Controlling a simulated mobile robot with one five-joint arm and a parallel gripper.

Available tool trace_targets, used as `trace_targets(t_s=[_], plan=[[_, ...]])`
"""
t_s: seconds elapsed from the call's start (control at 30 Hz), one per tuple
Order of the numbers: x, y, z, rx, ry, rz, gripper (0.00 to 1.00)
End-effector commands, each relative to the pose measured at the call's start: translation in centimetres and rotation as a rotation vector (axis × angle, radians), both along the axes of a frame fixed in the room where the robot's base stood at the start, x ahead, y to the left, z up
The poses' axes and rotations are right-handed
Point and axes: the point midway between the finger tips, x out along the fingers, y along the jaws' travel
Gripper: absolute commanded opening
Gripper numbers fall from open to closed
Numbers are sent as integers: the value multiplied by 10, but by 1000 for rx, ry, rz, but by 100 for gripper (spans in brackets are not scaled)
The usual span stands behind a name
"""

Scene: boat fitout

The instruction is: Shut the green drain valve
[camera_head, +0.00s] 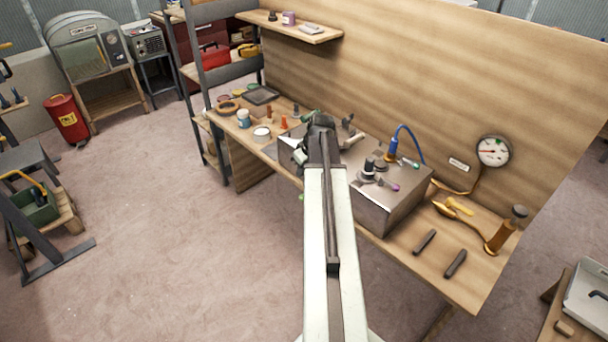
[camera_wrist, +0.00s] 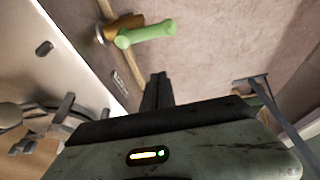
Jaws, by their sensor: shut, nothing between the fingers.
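The green drain valve shows in the wrist view as a green lever handle (camera_wrist: 147,34) on a brass body (camera_wrist: 122,27). The handle points right in the picture, out over the floor, roughly crosswise to the bench edge. My gripper (camera_wrist: 158,76) is shut and empty. Its dark fingertips show below the handle in the picture, with a gap between them. In the head view my arm hides most of this area. A small green bit (camera_head: 301,197) shows beside my arm below the bench edge; I cannot tell if it is the same handle.
The metal box (camera_head: 385,212) stands on the wooden bench (camera_head: 462,285), with a blue-handled fitting (camera_head: 393,148) and a purple-tipped lever (camera_head: 391,187) on top. A gauge (camera_head: 493,151) hangs on the back panel. Open floor (camera_head: 190,240) lies left of the bench.

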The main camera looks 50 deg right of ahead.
Motion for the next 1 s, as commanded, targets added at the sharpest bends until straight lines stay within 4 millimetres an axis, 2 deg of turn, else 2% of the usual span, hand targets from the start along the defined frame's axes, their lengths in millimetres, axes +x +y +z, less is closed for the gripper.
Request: trace_targets(t_s=[0.03,0.27,0.4,0.5,1.0], plan=[[5,-1,-21,0,0,1,0],[22,-2,-70,0,0,0,0],[-7,2,-65,1,0,-2,0],[-16,2,-65,1,1,-2,0],[-15,7,-65,0,0,25,0]])
